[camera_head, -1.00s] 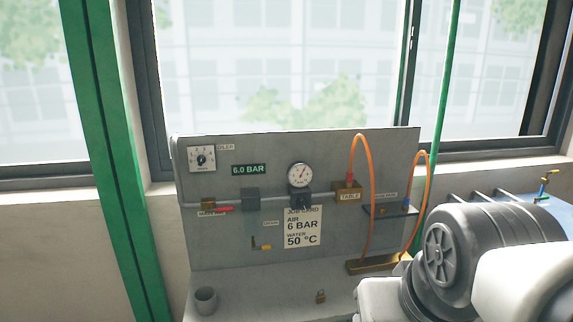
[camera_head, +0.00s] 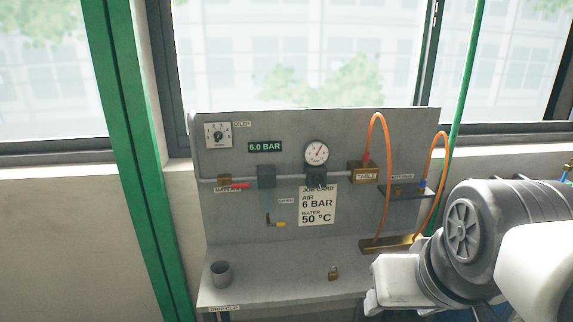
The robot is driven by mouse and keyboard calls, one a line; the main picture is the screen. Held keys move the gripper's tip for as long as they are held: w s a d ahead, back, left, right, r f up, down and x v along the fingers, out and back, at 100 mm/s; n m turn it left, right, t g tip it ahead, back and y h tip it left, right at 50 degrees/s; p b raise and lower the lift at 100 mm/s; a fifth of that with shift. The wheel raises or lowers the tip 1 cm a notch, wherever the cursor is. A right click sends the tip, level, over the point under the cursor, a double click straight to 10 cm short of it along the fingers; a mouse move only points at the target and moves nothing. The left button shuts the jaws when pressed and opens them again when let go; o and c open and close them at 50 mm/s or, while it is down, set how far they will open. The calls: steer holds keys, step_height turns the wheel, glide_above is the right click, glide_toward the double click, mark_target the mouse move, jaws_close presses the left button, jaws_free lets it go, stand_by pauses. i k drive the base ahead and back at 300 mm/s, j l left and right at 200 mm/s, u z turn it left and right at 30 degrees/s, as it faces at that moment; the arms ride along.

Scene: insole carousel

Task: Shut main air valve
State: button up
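The main air valve (camera_head: 225,181) is a small brass body at the left end of the grey pipe on the panel. Its red lever (camera_head: 240,185) points right, roughly in line with the pipe. The label below it is partly covered and too small to read fully. A green display (camera_head: 265,147) reads 6.0 BAR, and a round gauge (camera_head: 316,152) sits right of it. My arm's grey and white links fill the lower right, apart from the valve. My gripper is not in view.
The grey panel (camera_head: 290,230) stands on a bench (camera_head: 290,262) with a cup (camera_head: 220,273) and a padlock (camera_head: 333,273). Orange hoses (camera_head: 386,180) loop at right from the TABLE block (camera_head: 364,172). A lower yellow-handled valve (camera_head: 276,222) sits beside the job card (camera_head: 317,206). A green post (camera_head: 128,150) stands left.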

mark_target(239, 185)
steer(key=i+l+u, duration=0.1)
steer(key=i+u, duration=0.4)
steer(key=i, duration=0.4)
steer(key=j+z, duration=0.1)
steer(key=i, duration=0.05)
